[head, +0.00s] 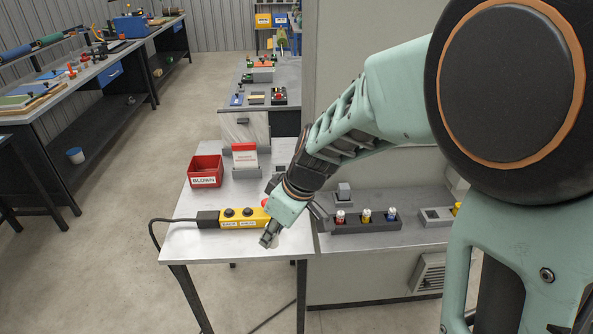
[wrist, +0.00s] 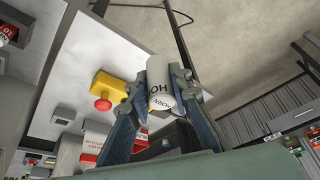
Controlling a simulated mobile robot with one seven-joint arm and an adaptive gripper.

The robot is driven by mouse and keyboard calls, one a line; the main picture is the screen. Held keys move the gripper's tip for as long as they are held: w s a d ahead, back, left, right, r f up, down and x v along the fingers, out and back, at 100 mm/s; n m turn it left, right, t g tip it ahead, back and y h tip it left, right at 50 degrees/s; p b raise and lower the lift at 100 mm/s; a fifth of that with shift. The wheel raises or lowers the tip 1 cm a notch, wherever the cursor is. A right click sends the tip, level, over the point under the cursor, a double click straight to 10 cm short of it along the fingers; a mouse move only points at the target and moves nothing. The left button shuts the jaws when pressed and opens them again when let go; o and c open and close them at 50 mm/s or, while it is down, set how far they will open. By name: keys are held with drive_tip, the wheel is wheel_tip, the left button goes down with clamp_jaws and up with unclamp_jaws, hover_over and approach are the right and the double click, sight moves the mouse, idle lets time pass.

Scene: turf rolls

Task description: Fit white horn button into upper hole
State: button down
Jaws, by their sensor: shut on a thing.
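My gripper (head: 269,236) hangs over the front right of the near grey table. In the wrist view it is shut on the white horn button (wrist: 158,90), a white cylinder with black HORN lettering, held between the two fingers. I cannot make out the button in the head view. A yellow control box (head: 240,223) with two black knobs lies on the table, just left of my gripper and partly hidden by it. A yellow box with a red knob (wrist: 103,103) shows in the wrist view. I cannot tell which opening is the upper hole.
A black cable runs from the control box's left end.

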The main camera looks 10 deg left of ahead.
drive_tip(key=w+d+f+m+t+h+p, duration=0.1)
drive_tip(key=d+f+m+h, duration=0.1)
drive_tip(key=d+m, duration=0.5)
drive_tip(key=w+d+f+m+t+h+p, duration=0.1)
drive_tip(key=d+m, duration=0.5)
drive_tip(key=d, duration=1.3)
drive_tip(key=shift+w+d+f+m+t+h, duration=0.2)
drive_tip(key=shift+d+f+m+t+h, duration=0.25)
drive_tip(key=shift+f, duration=0.5)
